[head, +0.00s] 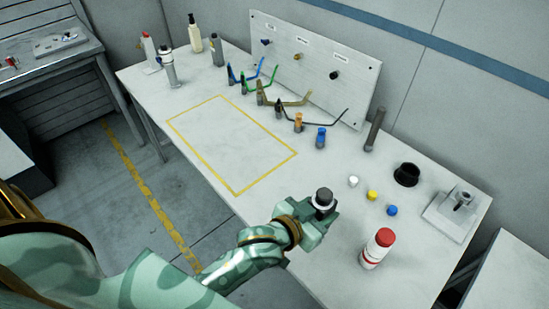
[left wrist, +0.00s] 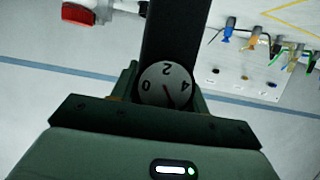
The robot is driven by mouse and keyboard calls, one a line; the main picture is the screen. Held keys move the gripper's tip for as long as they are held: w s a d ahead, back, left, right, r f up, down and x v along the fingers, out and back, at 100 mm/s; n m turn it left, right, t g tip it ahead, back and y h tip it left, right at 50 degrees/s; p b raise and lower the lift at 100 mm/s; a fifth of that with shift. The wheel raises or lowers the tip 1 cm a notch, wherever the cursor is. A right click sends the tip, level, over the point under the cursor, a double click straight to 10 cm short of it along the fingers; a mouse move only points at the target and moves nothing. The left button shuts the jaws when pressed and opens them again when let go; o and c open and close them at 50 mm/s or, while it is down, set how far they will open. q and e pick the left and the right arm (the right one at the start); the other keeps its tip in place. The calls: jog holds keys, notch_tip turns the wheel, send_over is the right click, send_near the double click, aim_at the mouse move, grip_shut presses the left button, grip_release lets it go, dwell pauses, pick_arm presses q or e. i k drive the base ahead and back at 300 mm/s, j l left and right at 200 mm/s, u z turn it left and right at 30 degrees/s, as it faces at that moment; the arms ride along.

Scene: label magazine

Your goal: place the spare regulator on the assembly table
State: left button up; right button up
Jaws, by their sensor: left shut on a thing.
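My left gripper (head: 318,212) is shut on the regulator (head: 324,197), which shows a dark knob on top and a light body between the fingers. In the left wrist view the regulator's round white dial (left wrist: 165,85), marked 0, 2 and 4, sits between the fingers, with a long dark part above it. The gripper is over the front part of the white table (head: 310,262), to the right of a yellow outlined rectangle (head: 232,145). The fingers hide the regulator's lower part, and I cannot tell its height above the table. My right gripper is out of view.
A red-capped bottle (head: 376,248) stands to the right, near white, yellow and blue caps (head: 372,195) and a black cup (head: 406,174). A grey fixture (head: 453,212) sits at the right end. The yellow rectangle is empty.

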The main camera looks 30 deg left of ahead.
aim_at(225, 136)
jog(key=i+j, duration=0.1)
jog(key=j, duration=0.3)
jog(key=i+j, duration=0.1)
jog(key=j, duration=0.35)
jog(key=i+j, duration=0.1)
jog(key=j, duration=0.3)
jog(key=i+j, duration=0.1)
jog(key=j, duration=0.35)
jog(key=i+j, duration=0.1)
jog(key=j, duration=0.3)
